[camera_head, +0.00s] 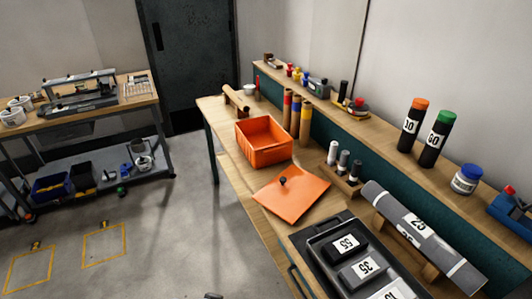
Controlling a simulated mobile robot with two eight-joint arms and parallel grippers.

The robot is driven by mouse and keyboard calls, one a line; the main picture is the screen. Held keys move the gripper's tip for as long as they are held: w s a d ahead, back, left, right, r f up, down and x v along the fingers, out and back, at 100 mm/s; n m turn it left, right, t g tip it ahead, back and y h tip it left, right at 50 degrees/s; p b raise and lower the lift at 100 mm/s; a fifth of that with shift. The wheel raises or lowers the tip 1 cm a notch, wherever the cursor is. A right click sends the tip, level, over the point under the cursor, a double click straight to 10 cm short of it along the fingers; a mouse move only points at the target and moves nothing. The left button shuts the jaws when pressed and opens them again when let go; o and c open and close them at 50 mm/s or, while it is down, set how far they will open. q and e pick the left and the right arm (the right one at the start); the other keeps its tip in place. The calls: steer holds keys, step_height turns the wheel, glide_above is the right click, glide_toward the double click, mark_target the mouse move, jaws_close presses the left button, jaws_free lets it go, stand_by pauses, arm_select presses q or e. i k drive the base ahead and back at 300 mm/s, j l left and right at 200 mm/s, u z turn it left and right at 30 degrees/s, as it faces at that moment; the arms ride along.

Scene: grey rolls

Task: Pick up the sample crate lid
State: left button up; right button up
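The sample crate lid (296,198) is a flat orange square plate with a small black knob (283,181) on top. It lies on the wooden bench, in front of the open orange crate (266,157) and apart from it or just touching; I cannot tell which. Nothing lies on the lid. Neither of my grippers can be made out. A small dark piece shows at the bottom edge of the picture, too little of it to identify.
A black tray (309,239) with numbered dark blocks stands close to the lid's near side. A large grey roll (420,235) lies on a wooden cradle to the right.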

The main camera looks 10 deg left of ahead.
mark_target(290, 195)
steer(key=i+j+z, duration=0.9)
steer(key=i+j, duration=0.05)
steer(key=i, duration=0.05)
